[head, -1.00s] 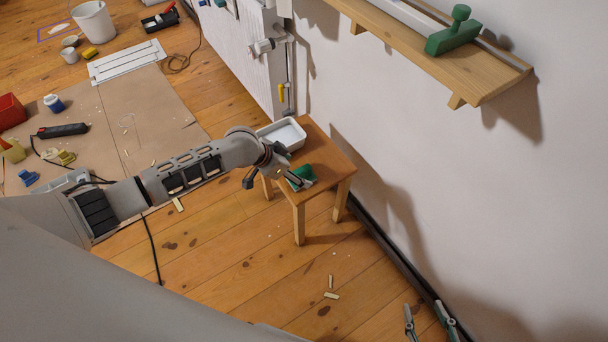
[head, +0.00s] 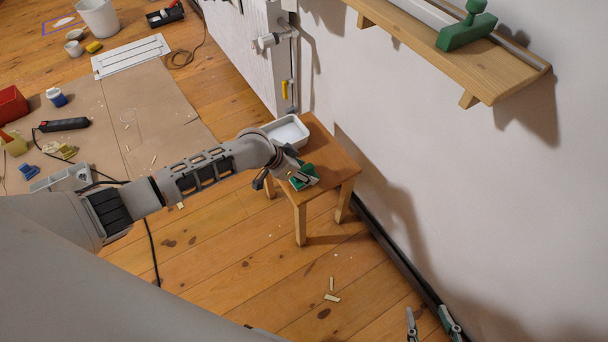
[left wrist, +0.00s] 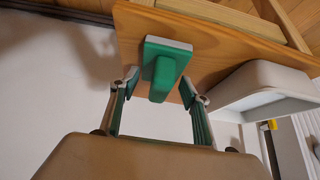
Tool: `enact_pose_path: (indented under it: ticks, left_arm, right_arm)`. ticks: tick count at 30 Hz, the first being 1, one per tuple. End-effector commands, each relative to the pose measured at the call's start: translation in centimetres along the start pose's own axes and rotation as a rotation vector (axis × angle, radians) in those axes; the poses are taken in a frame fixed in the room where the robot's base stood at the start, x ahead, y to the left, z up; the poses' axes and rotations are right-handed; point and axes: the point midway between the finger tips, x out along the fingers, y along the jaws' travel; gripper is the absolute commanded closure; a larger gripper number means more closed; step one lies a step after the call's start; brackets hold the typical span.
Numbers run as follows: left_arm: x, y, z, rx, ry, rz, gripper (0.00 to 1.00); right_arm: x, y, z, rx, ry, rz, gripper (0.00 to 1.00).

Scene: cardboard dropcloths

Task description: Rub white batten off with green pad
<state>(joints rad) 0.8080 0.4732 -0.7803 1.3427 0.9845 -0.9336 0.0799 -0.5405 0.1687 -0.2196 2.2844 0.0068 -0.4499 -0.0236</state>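A green pad (head: 304,177) with a pale face lies on the small wooden stool near its front edge. In the left wrist view the green pad (left wrist: 163,65) shows between and beyond my spread fingers. My left gripper (head: 277,182) is open beside the pad; its fingertips (left wrist: 160,88) look apart from it, though contact is hard to judge. A white batten (head: 432,12) lies along the wall shelf, partly cut off by the top edge. A green block with a knob (head: 467,28) stands at it. My right gripper (head: 432,326) is open and empty at the bottom edge.
The stool (head: 332,165) also bears a white tray (head: 286,132), seen in the left wrist view too (left wrist: 262,85). The wooden shelf (head: 485,72) juts from the wall. Brown cardboard (head: 150,110) with tools lies left. The floor in front of the stool is mostly clear.

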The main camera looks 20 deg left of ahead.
Motion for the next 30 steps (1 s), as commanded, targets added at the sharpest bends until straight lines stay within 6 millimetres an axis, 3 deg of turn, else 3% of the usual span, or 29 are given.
enact_pose_path:
  ticks: [1,3,11,30]
  left_arm:
    - [0.0,0.0,0.0,0.000,0.000,0.000,0.70]
    - [0.0,0.0,0.0,0.000,0.000,0.000,0.86]
    - [-0.3,-0.1,-0.3,0.001,0.001,-0.001,0.86]
    - [-3.0,-0.1,-2.2,0.002,0.004,-0.002,0.86]
  right_arm:
    - [0.0,0.0,0.1,0.000,-0.001,0.000,0.60]
    - [0.0,0.0,0.1,0.000,-0.002,-0.001,0.60]
    - [0.0,0.0,-0.1,-0.004,0.001,-0.001,0.60]
    - [-0.8,1.4,-4.6,-0.018,0.070,0.024,0.60]
